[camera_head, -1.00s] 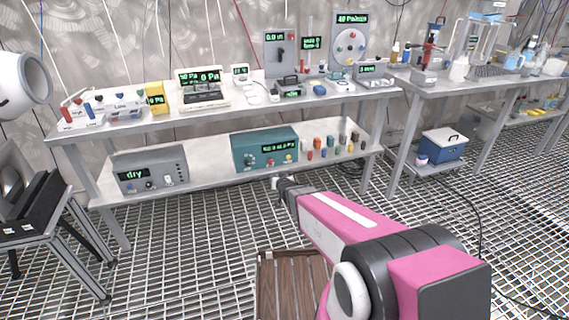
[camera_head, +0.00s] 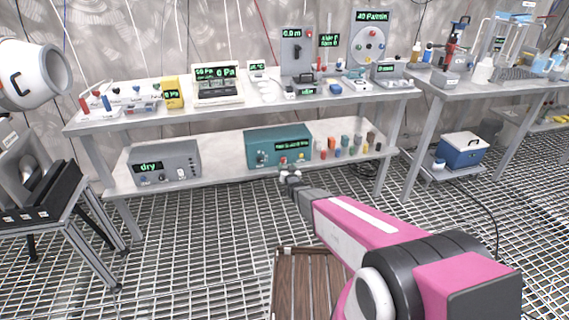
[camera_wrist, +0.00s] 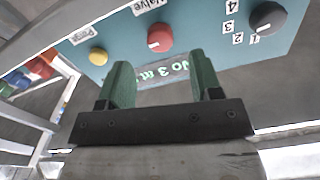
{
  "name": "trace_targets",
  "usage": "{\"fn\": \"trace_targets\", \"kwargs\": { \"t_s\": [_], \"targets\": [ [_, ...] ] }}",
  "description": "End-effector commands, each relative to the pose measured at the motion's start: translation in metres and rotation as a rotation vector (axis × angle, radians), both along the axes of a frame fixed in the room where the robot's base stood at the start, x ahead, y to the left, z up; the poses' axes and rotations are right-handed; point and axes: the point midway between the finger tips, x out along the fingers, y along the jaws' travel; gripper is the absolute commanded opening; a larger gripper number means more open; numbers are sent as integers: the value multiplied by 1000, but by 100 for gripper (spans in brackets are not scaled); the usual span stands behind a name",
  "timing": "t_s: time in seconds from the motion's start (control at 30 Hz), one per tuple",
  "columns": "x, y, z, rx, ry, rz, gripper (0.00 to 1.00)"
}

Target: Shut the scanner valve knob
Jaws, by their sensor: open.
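The teal scanner box (camera_head: 262,141) stands on the lower shelf in the head view, with knobs and a green readout on its front. The wrist view shows its face (camera_wrist: 210,28) close up. A red knob (camera_wrist: 160,38) sits by the label "Valve". A yellow knob (camera_wrist: 98,57) by "Purge" is to its left, and a dark knob (camera_wrist: 267,18) with numbers is to its right. My gripper (camera_wrist: 158,68) is open and empty, its green fingers spread below the red knob in the picture and apart from it. In the head view my gripper (camera_head: 289,175) is just in front of the box.
A grey box (camera_head: 165,164) reading "dry" stands left on the same shelf. Several small coloured blocks (camera_head: 346,145) stand to the right of the scanner. The upper tabletop (camera_head: 130,117) above holds instruments. A slatted wooden piece (camera_head: 300,285) lies on the grating floor below my arm.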

Motion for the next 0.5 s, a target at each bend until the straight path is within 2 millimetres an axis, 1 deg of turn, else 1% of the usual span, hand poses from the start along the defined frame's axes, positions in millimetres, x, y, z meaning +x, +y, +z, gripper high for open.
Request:
{"fn": "trace_targets", "kwargs": {
  "t_s": [0.03, 0.1, 0.2, 0.33, 0.5],
  "targets": [
    [13, 4, -2, 0, -1, 0, 59],
    [25, 7, -1, 0, -1, 0, 59],
    [36, 10, -1, 0, 0, 0, 59],
    [44, 12, -1, 0, 1, 0, 59],
    [44, 13, 0, 0, 1, 0, 59]
  ]
}}
